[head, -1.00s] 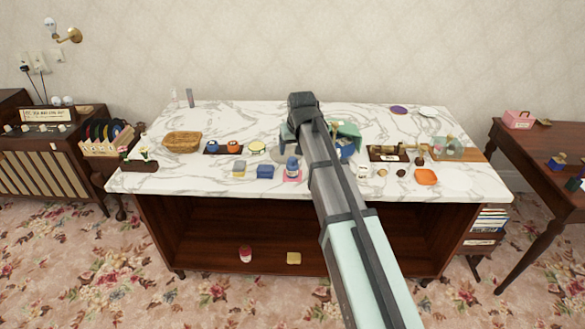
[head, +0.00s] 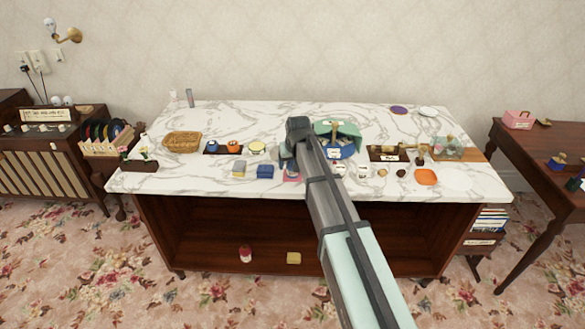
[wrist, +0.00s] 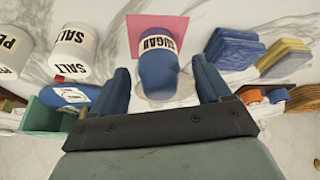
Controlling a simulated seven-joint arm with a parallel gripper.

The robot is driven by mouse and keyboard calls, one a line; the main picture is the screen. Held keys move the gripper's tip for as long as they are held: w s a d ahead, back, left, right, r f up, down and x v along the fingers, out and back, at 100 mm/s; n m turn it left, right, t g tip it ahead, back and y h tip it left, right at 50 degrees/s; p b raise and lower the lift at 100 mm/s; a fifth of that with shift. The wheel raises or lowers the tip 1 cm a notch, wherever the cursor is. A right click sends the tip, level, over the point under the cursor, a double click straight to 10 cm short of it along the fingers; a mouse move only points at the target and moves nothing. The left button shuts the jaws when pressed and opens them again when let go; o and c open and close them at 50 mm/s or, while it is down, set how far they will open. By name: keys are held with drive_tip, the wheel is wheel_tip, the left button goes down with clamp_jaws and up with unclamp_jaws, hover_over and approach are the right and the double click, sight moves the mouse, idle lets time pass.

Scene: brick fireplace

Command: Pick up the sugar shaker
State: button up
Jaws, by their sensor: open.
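The sugar shaker (wrist: 158,60) has a blue top and a white band lettered SUGAR. In the wrist view it lies between my gripper's (wrist: 160,72) two dark blue fingers, with a gap on each side. The gripper is open and not closed on it. The shaker stands at a pink square mat (wrist: 175,26). In the head view my gripper (head: 291,160) is over the front middle of the marble table and my arm hides most of the shaker.
White jars marked SALT (wrist: 74,48) and PE (wrist: 14,48) stand left of the shaker in the wrist view. A blue block stack (wrist: 234,48) and a yellow-grey one (wrist: 284,58) are to the right. The rear marble is mostly clear.

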drive_tip(key=x, duration=0.3)
drive_tip(key=shift+w+f, duration=0.1)
drive_tip(key=shift+c, duration=0.2)
drive_tip(key=c, duration=1.1)
